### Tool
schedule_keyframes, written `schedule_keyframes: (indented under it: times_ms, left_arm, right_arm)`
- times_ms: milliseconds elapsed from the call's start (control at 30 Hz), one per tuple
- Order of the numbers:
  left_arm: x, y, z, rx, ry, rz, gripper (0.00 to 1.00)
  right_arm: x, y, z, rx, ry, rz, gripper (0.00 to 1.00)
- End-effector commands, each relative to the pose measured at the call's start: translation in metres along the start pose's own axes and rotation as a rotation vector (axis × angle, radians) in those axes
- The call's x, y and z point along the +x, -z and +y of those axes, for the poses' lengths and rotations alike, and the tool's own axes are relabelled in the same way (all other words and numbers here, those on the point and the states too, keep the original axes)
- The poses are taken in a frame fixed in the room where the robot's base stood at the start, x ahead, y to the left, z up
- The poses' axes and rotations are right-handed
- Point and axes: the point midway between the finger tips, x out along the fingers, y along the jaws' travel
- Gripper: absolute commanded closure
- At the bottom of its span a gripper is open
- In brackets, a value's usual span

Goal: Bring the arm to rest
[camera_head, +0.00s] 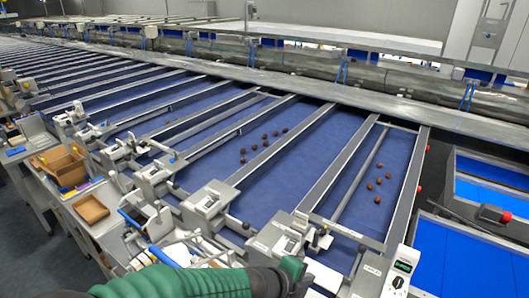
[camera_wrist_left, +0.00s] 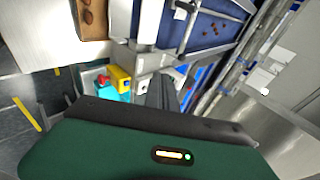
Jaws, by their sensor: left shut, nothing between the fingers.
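My left arm comes in along the bottom edge in the head view, with a green sleeve. My left gripper (camera_head: 296,272) is at its end, near the front of the sorting lanes, shut and empty. In the left wrist view the dark fingers (camera_wrist_left: 163,92) stick out past the green wrist housing, with nothing between them. My right gripper is in neither view.
Blue belt lanes (camera_head: 345,150) carry several brown dates (camera_head: 388,176) between metal rails. Metal fittings (camera_head: 210,200) line the lanes' front ends. A cardboard box (camera_head: 62,165) and a brown tray (camera_head: 91,209) sit on the left bench. Blue trays (camera_head: 440,255) lie at right.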

Motion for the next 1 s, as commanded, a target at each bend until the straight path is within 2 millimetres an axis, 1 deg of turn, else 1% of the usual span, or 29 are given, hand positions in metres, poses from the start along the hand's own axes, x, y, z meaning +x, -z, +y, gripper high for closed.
schedule_keyframes:
  times_ms: [100, 367, 400, 567, 667, 767, 867, 967, 1000]
  left_arm:
    - [-0.001, 0.0, 0.001, 0.0, 0.001, 0.001, 1.0]
    - [-0.007, -0.033, 0.024, -0.127, -0.011, -0.064, 1.0]
    - [-0.008, -0.039, 0.029, -0.154, -0.015, -0.079, 1.0]
    - [-0.01, -0.059, 0.047, -0.262, -0.029, -0.136, 1.0]
    - [-0.013, -0.074, 0.064, -0.363, -0.042, -0.191, 1.0]
    - [-0.017, -0.093, 0.086, -0.489, -0.052, -0.256, 1.0]
    - [-0.024, -0.113, 0.114, -0.643, -0.062, -0.333, 1.0]
    - [-0.034, -0.137, 0.155, -0.856, -0.071, -0.434, 1.0]
    - [-0.04, -0.147, 0.176, -0.965, -0.072, -0.483, 1.0]
  right_arm:
    - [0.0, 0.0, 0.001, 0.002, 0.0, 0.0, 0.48]
    - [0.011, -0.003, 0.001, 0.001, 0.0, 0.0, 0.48]
    - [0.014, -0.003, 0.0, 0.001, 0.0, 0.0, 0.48]
    - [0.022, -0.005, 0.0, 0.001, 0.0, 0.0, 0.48]
    - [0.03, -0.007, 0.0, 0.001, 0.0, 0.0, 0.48]
    - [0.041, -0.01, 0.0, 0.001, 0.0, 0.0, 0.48]
    - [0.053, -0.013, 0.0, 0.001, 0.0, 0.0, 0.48]
    - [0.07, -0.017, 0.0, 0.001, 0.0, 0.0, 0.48]
    - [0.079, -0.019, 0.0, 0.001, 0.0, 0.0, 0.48]
